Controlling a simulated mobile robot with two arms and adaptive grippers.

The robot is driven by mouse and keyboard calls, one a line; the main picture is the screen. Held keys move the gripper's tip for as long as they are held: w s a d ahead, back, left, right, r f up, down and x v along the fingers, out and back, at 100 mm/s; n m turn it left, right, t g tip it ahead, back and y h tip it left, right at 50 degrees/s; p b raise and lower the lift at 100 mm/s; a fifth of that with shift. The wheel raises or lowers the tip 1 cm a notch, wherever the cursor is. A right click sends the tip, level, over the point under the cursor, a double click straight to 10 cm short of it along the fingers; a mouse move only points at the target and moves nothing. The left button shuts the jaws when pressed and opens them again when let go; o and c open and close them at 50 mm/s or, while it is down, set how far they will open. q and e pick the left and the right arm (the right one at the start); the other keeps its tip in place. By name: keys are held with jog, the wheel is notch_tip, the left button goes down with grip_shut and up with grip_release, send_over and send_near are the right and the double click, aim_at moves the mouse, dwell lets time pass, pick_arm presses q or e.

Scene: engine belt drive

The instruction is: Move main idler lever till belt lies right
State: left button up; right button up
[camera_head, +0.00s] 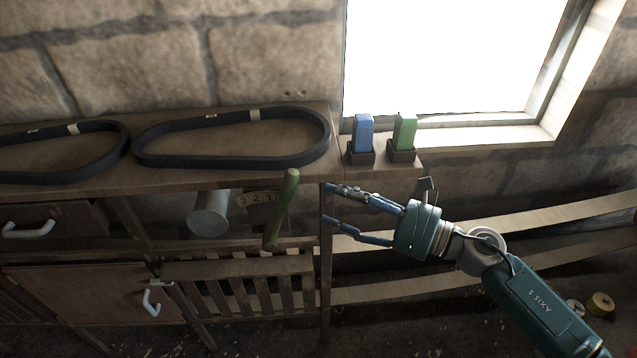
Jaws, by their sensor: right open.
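A green lever (282,208) stands tilted in front of a numbered plate (257,200) under the bench top. I cannot tell whether it is the main idler lever. Two black belts lie on the bench: one belt (232,162) in the middle and another belt (70,176) at the left, cut by the picture's edge. My right gripper (325,205) is open and empty, just right of the green lever and apart from it, with its fingers pointing left. My left gripper is out of view.
A blue block (363,134) and a green block (404,131) stand in dark holders at the bench's right end. A grey cylinder (209,213) sits left of the lever. Wooden slats (240,285) run below. A drawer (50,235) and cabinet door (95,300) are at left.

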aim_at(294, 187)
jog(key=a+p, duration=0.1)
jog(key=a, duration=0.1)
jog(key=w+a, duration=0.1)
jog(key=a, duration=0.1)
jog(key=w+a+r+p, duration=0.1)
jog(key=a, duration=0.1)
jog(key=shift+w+r+p, duration=0.1)
jog(key=shift+p, duration=0.2)
jog(key=p+x, duration=0.1)
jog(key=x, duration=0.3)
jog(key=shift+w+a+f+p, duration=0.15)
jog(key=shift+w+f+p, duration=0.1)
jog(key=shift+w+p, duration=0.1)
jog(key=shift+w+a+f, duration=0.1)
jog(key=shift+w+a, duration=0.05)
jog(key=shift+a, duration=0.3)
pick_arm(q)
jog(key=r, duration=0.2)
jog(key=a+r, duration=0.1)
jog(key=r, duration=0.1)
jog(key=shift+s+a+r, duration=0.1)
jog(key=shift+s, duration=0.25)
pick_arm(e)
jog(key=shift+d, duration=0.1)
jog(key=shift+c, duration=0.3)
